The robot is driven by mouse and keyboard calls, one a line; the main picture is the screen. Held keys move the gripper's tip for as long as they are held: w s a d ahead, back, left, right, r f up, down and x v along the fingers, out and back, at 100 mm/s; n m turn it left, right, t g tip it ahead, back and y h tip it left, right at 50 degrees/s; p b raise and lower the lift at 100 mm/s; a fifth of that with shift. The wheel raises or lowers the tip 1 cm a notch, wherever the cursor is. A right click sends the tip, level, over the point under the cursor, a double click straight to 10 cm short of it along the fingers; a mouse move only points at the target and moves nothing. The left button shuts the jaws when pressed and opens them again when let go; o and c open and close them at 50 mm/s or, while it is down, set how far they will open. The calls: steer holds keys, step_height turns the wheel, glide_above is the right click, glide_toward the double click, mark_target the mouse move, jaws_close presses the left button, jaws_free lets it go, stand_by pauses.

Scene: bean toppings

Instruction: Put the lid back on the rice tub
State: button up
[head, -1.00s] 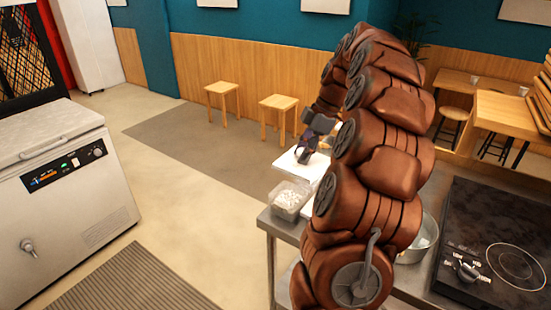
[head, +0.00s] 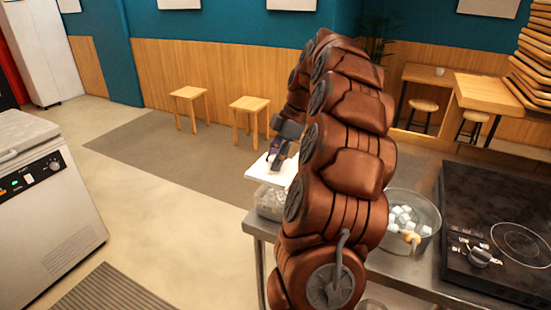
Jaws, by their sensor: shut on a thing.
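The rice tub (head: 269,204) is a clear box with pale contents, at the left end of the steel counter, partly hidden by my arm. A flat white lid (head: 256,173) shows just behind and above the tub in the picture, with its right part hidden by my arm. My gripper (head: 277,165) is small and dark in this view and is shut on the lid from above. I cannot tell how large the gap between lid and tub is.
A black cooktop (head: 500,235) lies further right. Two wooden stools (head: 249,106) stand on the floor beyond.

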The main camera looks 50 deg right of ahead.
steer(key=shift+f, duration=2)
steer(key=shift+f+b, duration=0.95)
steer(key=shift+b, duration=0.05)
steer(key=shift+d+b, duration=0.1)
steer(key=shift+b, duration=0.3)
steer(key=shift+f+b, duration=0.45)
steer(key=shift+b, duration=0.8)
stand_by(0.6)
stand_by(0.3)
steer(key=o, duration=1.2)
steer(key=shift+o, duration=0.2)
steer(key=o, duration=0.6)
steer(key=shift+c, duration=0.2)
